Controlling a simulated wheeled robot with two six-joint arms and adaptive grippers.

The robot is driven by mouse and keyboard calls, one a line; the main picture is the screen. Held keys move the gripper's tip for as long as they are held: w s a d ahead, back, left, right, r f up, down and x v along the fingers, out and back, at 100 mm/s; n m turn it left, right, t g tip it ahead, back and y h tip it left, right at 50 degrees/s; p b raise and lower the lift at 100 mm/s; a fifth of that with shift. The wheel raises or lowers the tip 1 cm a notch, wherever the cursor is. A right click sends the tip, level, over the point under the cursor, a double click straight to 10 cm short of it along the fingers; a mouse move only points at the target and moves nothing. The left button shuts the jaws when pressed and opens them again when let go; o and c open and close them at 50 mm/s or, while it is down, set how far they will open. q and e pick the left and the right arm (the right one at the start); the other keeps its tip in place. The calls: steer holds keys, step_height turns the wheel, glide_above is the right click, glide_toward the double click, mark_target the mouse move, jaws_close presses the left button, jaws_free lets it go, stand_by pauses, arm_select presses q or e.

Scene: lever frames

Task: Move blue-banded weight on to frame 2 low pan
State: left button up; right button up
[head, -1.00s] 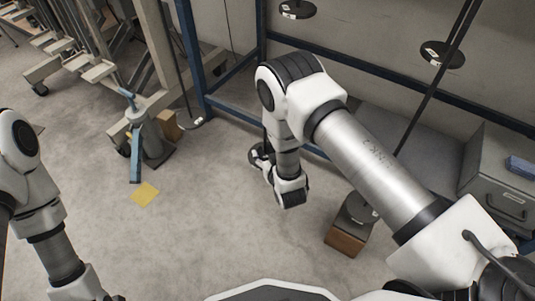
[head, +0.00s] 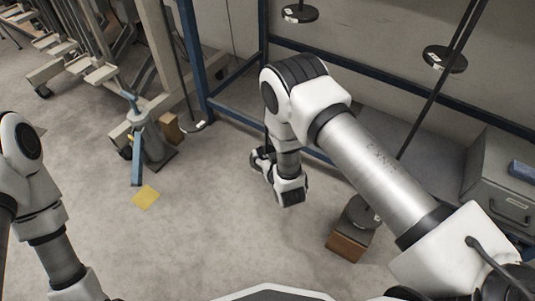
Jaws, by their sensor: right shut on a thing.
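My right arm reaches in from the lower right, and its wrist hangs down at mid picture. My right gripper (head: 263,163) is at the end of this wrist, small and dark against the floor. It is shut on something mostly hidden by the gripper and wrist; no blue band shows. A dark round shape with a pale mark is at the gripper, and I cannot tell whether it is a pan or the held thing. A dark low disc (head: 361,211) with a pale tag is at a wooden block, right of the gripper. My left forearm shows at lower left; its gripper is out of view.
The blue frame (head: 191,55) stands behind. Dark pans hang at top centre (head: 299,14) and upper right (head: 445,60). A grey drawer box (head: 497,190) is at right. A wooden block (head: 347,244), a yellow floor patch (head: 146,197) and a blue-handled stand (head: 137,160) are nearby. The central floor is clear.

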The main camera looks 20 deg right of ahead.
steer(key=shift+f, duration=0.35)
stand_by(0.4)
steer(key=o, duration=1.4)
steer(key=shift+o, duration=0.2)
steer(key=shift+p+v, duration=0.8)
steer(key=shift+v, duration=0.25)
steer(key=p+v, duration=0.3)
steer(key=v, duration=0.2)
steer(key=shift+f+p, duration=0.1)
steer(key=shift+p, duration=0.2)
